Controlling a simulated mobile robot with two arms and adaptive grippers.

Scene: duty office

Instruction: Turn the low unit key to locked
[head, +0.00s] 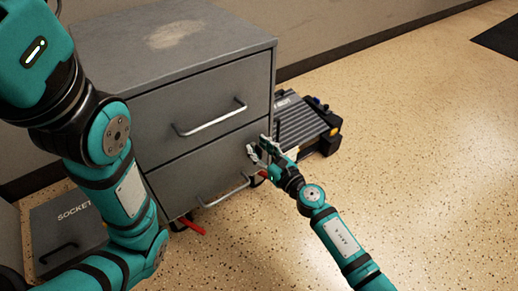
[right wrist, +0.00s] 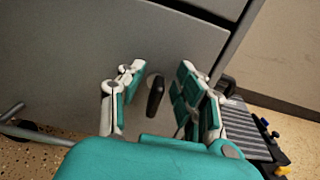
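The low unit (head: 195,100) is a grey metal cabinet with two drawers and bar handles. A dark key (right wrist: 155,96) sticks out of its lower drawer front in the right wrist view and looks roughly upright, slightly tilted. My right gripper (head: 260,150) is at the right side of that drawer front. In the right wrist view its fingers (right wrist: 158,97) are open, one on each side of the key, with visible gaps. In the head view I cannot make out the key near the fingers. My left arm crosses the left of the head view; its gripper is not visible.
A dark ribbed case with yellow and black parts (head: 302,122) stands on the floor right of the unit. A grey box marked SOCKET (head: 68,228) is at the lower left. The lower drawer handle (head: 224,193) juts out left of my right gripper. Speckled floor at right is clear.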

